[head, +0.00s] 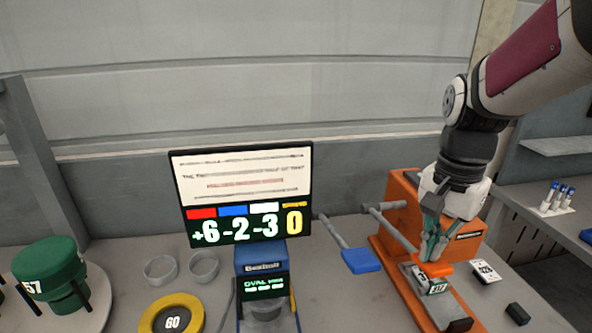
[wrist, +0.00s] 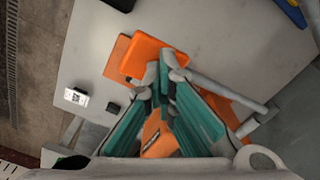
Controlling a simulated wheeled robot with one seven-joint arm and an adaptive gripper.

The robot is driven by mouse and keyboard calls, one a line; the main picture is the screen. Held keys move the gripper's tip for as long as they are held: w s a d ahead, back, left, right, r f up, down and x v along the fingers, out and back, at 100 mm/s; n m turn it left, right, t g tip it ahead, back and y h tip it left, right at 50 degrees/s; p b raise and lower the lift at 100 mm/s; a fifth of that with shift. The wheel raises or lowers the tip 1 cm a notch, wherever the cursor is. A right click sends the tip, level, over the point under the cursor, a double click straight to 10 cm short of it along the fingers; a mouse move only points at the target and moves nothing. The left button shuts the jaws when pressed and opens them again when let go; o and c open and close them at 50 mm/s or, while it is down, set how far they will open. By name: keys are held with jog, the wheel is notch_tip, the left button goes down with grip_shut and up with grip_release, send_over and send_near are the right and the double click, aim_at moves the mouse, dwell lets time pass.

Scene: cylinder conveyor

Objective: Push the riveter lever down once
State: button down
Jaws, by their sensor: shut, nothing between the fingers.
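The riveter (head: 403,190) is an orange machine at the right of the table in the head view. A grey lever rod (head: 392,228) runs from it to a flat orange pad (head: 436,269). The pad and rod also show in the wrist view, the pad (wrist: 143,53) at upper left and the rod (wrist: 225,88) running right. A second rod ends in a blue pad (head: 361,261). My gripper (head: 434,256) is shut and empty, pointing down with its fingertips at the orange pad. In the wrist view the fingertips (wrist: 167,72) overlap the pad's edge; I cannot tell whether they touch it.
A block marked 317 (head: 437,288) sits under the orange pad. A screen (head: 241,178) stands at the back, with a blue device (head: 262,260) before it. A yellow ring (head: 171,306), a green cylinder (head: 46,262) and a small black block (head: 517,313) lie around.

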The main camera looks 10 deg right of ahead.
jog(key=shift+r+p, duration=1.8)
jog(key=shift+r, duration=1.55)
jog(key=s+a+r+n+t, duration=0.4)
jog(key=s+a+n+t, duration=0.1)
jog(key=s+a+n, duration=0.5)
jog(key=shift+s+a+r+n+t, duration=0.3)
jog(key=shift+s+n, duration=0.2)
jog(key=shift+n, duration=0.5)
